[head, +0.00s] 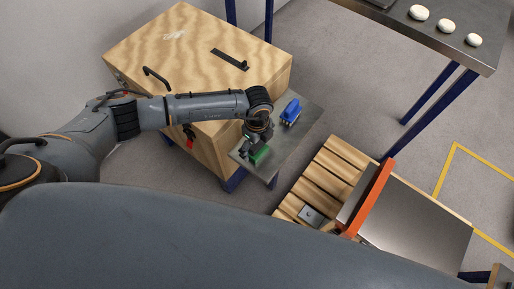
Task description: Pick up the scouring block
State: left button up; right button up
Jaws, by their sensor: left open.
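A small green block (259,154), which looks like the scouring block, lies near the front edge of a small grey table (290,147). My left gripper (257,141) is open and points down just above and beside the green block. The gripper partly covers the block, and I cannot tell whether the fingers touch it. My right gripper is not in view.
A blue object (291,111) stands on the same table, right of my left gripper. A large wooden box (195,62) with black handles stands at its left. A slatted wooden pallet (328,172) and an orange-edged metal surface (415,222) lie at the lower right.

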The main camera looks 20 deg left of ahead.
pick_arm(q)
jog(key=shift+f, duration=0.45)
jog(key=shift+c, duration=0.3)
jog(key=c, duration=1.2)
jog(key=shift+r, duration=0.1)
jog(key=shift+r, duration=0.6)
jog(key=d+r, duration=0.4)
jog(key=d+r+b, duration=0.1)
jog(key=d+r, duration=0.2)
jog(key=d, duration=0.2)
jog(key=d+r+b, duration=0.1)
jog(key=d+r, duration=0.3)
jog(key=d, duration=0.1)
jog(key=shift+w+r, duration=0.2)
jog(key=shift+r, duration=0.15)
